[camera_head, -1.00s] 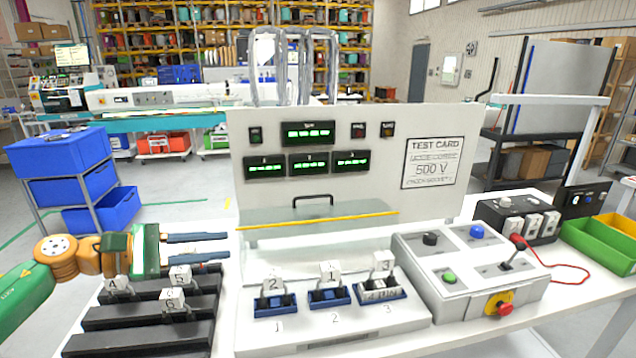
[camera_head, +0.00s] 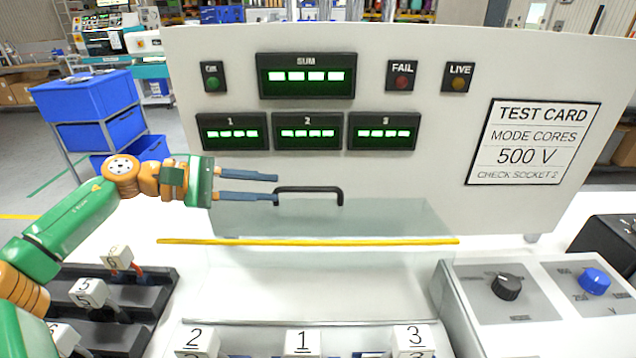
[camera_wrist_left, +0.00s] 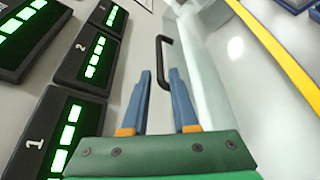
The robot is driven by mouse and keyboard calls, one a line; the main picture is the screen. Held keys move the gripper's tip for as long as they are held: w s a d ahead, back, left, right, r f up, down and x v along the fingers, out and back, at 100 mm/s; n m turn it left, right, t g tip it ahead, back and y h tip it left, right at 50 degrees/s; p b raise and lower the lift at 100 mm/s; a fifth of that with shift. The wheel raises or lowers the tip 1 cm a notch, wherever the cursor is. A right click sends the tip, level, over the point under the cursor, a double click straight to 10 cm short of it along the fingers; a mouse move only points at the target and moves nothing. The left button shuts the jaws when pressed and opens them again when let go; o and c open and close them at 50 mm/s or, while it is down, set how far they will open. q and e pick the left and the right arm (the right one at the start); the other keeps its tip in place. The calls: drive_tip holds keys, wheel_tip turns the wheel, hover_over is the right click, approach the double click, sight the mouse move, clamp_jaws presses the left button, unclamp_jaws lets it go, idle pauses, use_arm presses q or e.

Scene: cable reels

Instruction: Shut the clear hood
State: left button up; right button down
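The clear hood (camera_head: 400,222) is a see-through panel with a yellow front edge (camera_head: 310,241). It stands raised in front of the white test panel, above the numbered sockets. Its black handle (camera_head: 309,190) sits at the top middle. My left gripper (camera_head: 278,189) is open, its two blue fingers pointing right, just left of the handle. My right gripper is not in view.
White blocks numbered 2, 1 and 3 (camera_head: 303,341) stand below the hood. A black rack (camera_head: 125,300) with numbered blocks is at the lower left. A control box (camera_head: 530,300) with knobs is at the right.

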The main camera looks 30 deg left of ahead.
sight(290, 189)
use_arm(q)
drive_tip(key=shift+w+f, duration=0.15)
drive_tip(key=shift+w, duration=0.05)
drive_tip(key=shift+w+d, duration=0.1)
drive_tip(key=d+p, duration=0.1)
drive_tip(key=w+d+p, duration=0.1)
drive_tip(key=p, duration=0.1)
drive_tip(key=shift+w+d, duration=0.15)
drive_tip(key=shift+w, duration=0.15)
drive_tip(key=p+x, duration=0.1)
drive_tip(key=x, duration=0.2)
drive_tip(key=shift+w+d+f+p, duration=0.2)
drive_tip(key=shift+f+p, duration=0.05)
drive_tip(key=shift+p, duration=0.1)
drive_tip(key=shift+w+f, duration=0.1)
drive_tip(key=shift+f, duration=0.1)
clamp_jaws()
idle(0.3)
